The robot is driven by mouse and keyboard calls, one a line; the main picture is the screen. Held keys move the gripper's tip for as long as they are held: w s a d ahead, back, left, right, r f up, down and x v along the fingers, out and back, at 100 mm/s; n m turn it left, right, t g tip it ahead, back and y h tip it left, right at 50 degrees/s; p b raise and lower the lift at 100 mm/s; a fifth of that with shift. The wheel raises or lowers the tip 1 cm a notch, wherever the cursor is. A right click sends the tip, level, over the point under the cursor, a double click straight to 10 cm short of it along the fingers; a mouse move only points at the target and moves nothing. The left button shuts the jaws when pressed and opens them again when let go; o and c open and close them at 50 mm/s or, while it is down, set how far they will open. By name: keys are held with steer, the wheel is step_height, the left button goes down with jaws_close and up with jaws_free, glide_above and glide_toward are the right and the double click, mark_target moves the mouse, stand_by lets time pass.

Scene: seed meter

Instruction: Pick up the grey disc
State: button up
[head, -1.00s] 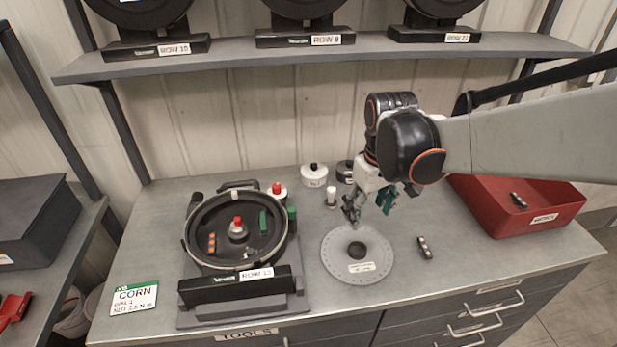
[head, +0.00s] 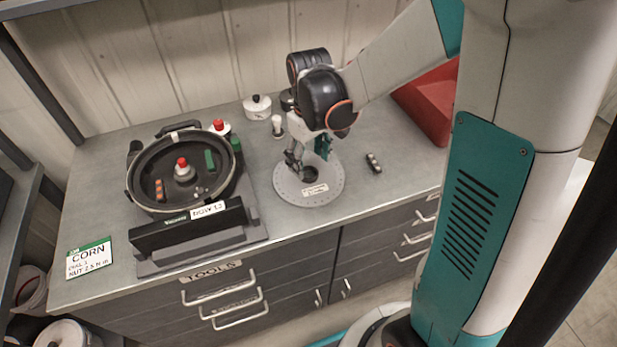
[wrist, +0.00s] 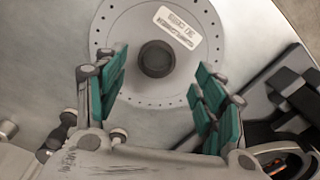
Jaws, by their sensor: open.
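The grey disc (head: 318,192) lies flat on the bench top, right of the black seed meter. It has small holes round its rim, a white label and a dark round hub (wrist: 156,59) at its middle. In the head view my gripper (head: 306,168) is over the back part of the disc and hides some of it. In the wrist view my gripper (wrist: 160,98) has its green-padded fingers wide apart, with nothing between them. The hub shows just beyond the fingertips, roughly centred between them. I cannot tell the exact height above the disc.
The black seed meter (head: 131,182) stands left on its base. A small dark metal part (head: 373,163) lies right of the disc. A white knob-topped pot (head: 257,107) and a small white-topped piece (head: 277,125) stand behind. A red bin (head: 428,105) is at the back right.

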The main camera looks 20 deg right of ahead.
mark_target(309, 177)
steer(key=f, duration=0.1)
steer(key=f+b, duration=0.1)
steer(key=f, duration=0.1)
steer(key=f+b, duration=0.1)
steer(key=f, duration=0.1)
steer(key=shift+w+d, duration=0.1)
steer(key=shift+w, duration=0.2)
steer(key=shift+c, duration=0.5)
steer(key=c, duration=1)
